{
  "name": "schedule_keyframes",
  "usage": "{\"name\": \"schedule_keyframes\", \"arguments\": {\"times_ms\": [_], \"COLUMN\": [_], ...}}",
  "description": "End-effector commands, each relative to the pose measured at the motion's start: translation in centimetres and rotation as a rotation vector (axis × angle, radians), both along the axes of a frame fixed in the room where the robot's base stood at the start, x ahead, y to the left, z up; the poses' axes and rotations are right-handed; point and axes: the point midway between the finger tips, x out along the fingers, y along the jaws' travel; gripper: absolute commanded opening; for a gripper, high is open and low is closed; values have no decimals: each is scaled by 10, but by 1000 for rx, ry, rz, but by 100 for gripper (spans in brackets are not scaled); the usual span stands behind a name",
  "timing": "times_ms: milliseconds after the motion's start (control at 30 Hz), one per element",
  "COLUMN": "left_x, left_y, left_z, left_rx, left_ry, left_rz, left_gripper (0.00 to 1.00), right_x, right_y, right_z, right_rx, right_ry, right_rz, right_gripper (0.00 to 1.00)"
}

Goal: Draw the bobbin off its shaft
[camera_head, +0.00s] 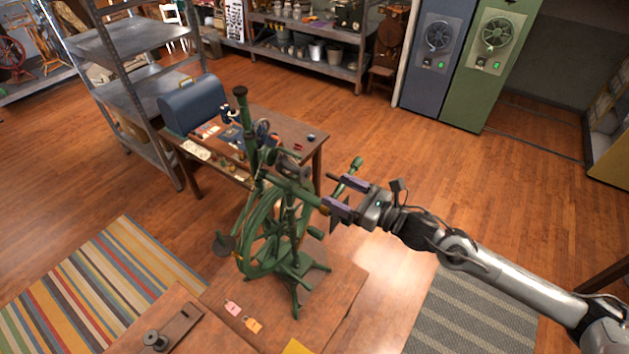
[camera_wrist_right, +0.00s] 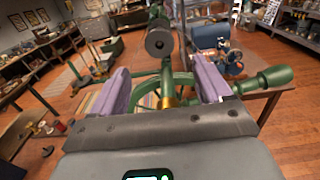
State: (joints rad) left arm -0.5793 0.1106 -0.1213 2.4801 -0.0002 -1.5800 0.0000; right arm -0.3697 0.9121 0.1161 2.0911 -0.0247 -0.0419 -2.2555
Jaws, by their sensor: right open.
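A green spinning wheel (camera_head: 262,240) stands on a wooden table. In the right wrist view, a dark grey round piece with a hole in its end (camera_wrist_right: 159,42), which looks like the bobbin's end, sits beyond the fingertips. In the head view the bobbin and its shaft are hard to make out among the wheel's upper parts. My right gripper (camera_head: 343,196) is open at the right of the wheel's top; its purple fingers (camera_wrist_right: 163,82) are apart. A brass-coloured end on a green part (camera_wrist_right: 167,92) shows between them. My left gripper is not in view.
A green knobbed handle (camera_wrist_right: 265,80) juts out close to the right finger. A pink tag (camera_head: 232,307) and an orange tag (camera_head: 253,325) lie on the wheel's table. A dark spool-like piece (camera_head: 155,341) stands at the front left. A side table (camera_head: 300,150) stands behind the wheel.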

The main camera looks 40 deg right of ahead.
Motion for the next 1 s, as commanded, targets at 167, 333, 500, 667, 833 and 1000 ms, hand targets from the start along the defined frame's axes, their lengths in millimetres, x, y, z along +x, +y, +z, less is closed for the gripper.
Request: {"name": "schedule_keyframes", "arguments": {"times_ms": [167, 333, 500, 667, 833, 1000], "left_x": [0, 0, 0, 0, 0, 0], "left_y": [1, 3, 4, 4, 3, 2], "left_z": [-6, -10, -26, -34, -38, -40], "left_rx": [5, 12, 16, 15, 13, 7], "left_ry": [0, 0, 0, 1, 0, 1], "left_rz": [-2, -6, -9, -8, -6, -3], "left_gripper": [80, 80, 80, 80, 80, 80], "right_x": [20, 40, 57, 70, 80, 84], "right_y": [6, 13, 19, 24, 27, 28], "right_z": [1, 1, -2, -2, -2, 0], "right_rx": [3, 1, 0, 1, 1, 1], "right_ry": [-4, -4, -3, -2, 0, 0], "right_rz": [-2, 0, 0, 1, 0, 0], "right_gripper": [78, 78, 78, 78, 78, 78]}}
